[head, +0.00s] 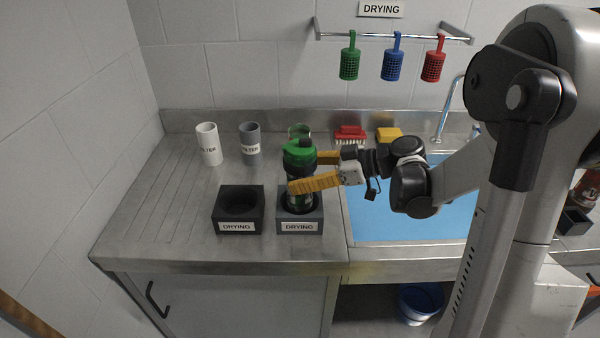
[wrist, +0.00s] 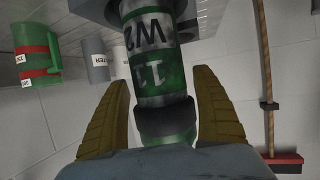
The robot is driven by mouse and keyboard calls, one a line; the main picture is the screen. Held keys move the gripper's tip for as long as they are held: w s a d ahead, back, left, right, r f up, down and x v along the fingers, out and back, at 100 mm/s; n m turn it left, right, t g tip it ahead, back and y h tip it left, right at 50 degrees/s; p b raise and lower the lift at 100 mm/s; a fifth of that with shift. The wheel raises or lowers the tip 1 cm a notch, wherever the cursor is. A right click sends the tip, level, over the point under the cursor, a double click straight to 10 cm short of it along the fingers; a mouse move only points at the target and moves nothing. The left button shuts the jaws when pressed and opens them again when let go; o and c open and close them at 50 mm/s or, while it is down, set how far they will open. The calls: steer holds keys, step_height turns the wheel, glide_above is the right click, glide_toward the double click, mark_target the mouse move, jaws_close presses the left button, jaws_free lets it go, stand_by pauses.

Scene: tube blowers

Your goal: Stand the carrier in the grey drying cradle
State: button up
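The carrier (head: 299,154), a dark cylinder with a green top, stands about upright in the grey drying cradle (head: 300,226). Its lower end is hidden inside the cradle. My gripper (head: 302,172) has yellow fingers on either side of the carrier. In the wrist view the carrier (wrist: 158,75) shows green and silver bands with inverted lettering, and its end enters the grey cradle (wrist: 189,27). There my gripper (wrist: 160,78) is open, with a gap between each finger and the carrier.
A black cradle (head: 237,226), also labelled DRYING, stands empty just left. Behind are a white filter tube (head: 208,145), a grey filter tube (head: 250,139), a green vessel (head: 299,131), a red brush (head: 350,133) and a yellow sponge (head: 389,134). A blue basin (head: 400,228) lies right.

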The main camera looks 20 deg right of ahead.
steer(key=shift+r, duration=0.2)
steer(key=p+v, duration=0.4)
steer(key=v, duration=0.8)
steer(key=s+a+m+g+h, duration=0.2)
steer(key=s+a+m+h, duration=0.35)
steer(key=a, duration=0.35)
steer(key=s+m+t+h, duration=0.1)
steer(key=s+m+h, duration=0.5)
steer(key=s, duration=0.2)
steer(key=shift+s+a+t, duration=0.2)
steer(key=shift+a+t, duration=0.05)
steer(key=shift+t, duration=0.05)
steer(key=shift+c, duration=0.4)
